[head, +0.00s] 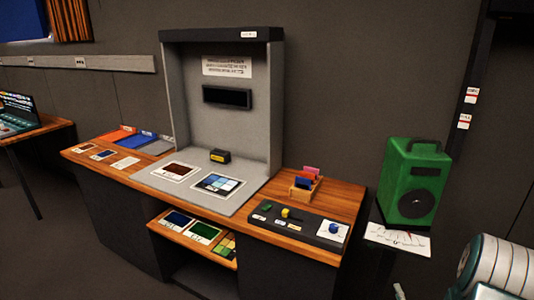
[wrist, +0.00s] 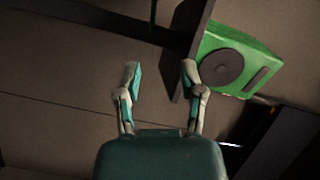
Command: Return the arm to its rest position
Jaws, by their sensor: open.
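My gripper (wrist: 160,72) shows in the wrist view with its two fingers apart and nothing between them. The green speaker (wrist: 236,60) is beyond the fingers at the upper right in that view, apart from them. In the head view, part of my arm (head: 497,268) shows at the lower right corner, in front of the speaker's stand. The fingers are not clearly visible there. The trackball panel (head: 290,228) lies on the right end of the wooden desk, with a blue ball (head: 334,228) at its right and a small yellow part (head: 286,213) left of it.
The green speaker (head: 412,182) stands right of the wooden desk (head: 330,193), above a white dial sheet (head: 397,239). A grey booth (head: 222,100) rises from the desk. A card holder (head: 305,186) stands behind the panel. A laptop table (head: 30,131) is at far left. Floor at left front is clear.

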